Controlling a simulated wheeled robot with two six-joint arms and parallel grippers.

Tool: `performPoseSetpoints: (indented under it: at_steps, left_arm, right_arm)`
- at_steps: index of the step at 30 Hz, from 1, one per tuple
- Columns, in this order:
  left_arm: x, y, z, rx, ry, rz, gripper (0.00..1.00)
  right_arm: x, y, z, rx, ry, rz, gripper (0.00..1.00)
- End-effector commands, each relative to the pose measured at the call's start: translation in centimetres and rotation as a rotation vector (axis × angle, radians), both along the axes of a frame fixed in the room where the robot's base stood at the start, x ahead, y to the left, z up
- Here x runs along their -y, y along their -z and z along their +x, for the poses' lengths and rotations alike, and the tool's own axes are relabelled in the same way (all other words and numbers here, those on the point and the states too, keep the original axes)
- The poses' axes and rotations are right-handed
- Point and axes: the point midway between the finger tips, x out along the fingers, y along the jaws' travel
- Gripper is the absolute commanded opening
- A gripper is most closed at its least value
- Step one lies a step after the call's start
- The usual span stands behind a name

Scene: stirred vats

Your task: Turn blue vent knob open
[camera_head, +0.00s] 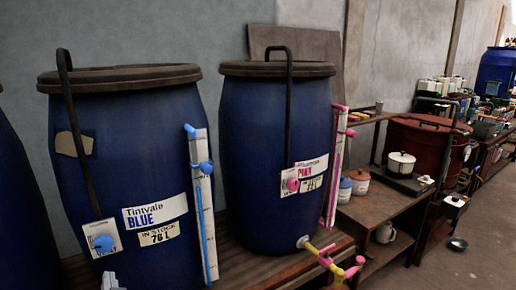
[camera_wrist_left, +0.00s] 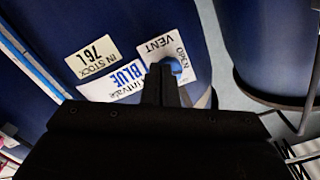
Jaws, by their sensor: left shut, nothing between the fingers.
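The blue vent knob (camera_head: 104,243) sits on a white plate (camera_head: 92,236) low on the front of the vat labelled Tintvale BLUE (camera_head: 130,150). A dark pipe (camera_head: 75,140) runs from the vat's lid down to this plate. In the left wrist view, turned upside down, the knob (camera_wrist_left: 172,66) shows just beyond the tips of my left gripper (camera_wrist_left: 162,68), beside the word VENT. The fingers are shut with nothing between them and partly cover the knob. I cannot tell whether they touch it. No gripper shows clearly in the head view; my right gripper is out of sight.
A blue-scaled level gauge (camera_head: 203,205) stands right of the knob. The PINK vat (camera_head: 270,160) with its pink knob (camera_head: 292,184) and yellow-pink tap (camera_head: 325,257) stands farther right. A wooden shelf (camera_head: 375,212) holds pots beyond. Bare floor (camera_head: 480,240) lies far right.

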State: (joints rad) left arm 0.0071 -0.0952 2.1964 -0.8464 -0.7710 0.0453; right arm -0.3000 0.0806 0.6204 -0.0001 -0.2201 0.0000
Motion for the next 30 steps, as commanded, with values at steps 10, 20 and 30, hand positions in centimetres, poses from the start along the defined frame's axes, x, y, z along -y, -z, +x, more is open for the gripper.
performPoseSetpoints:
  at_steps: [10, 20, 30]
  left_arm:
    - [0.1, 0.0, -0.1, 0.003, 0.0, -0.007, 0.0]
    - [0.6, -0.3, -0.1, 0.177, -0.002, -0.294, 0.0]
    - [1.5, -0.5, -0.1, 0.44, -0.001, -0.722, 0.0]
  right_arm:
    - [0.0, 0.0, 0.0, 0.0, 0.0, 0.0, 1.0]
    - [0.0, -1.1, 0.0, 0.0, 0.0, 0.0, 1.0]
    - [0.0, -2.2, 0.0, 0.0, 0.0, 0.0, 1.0]
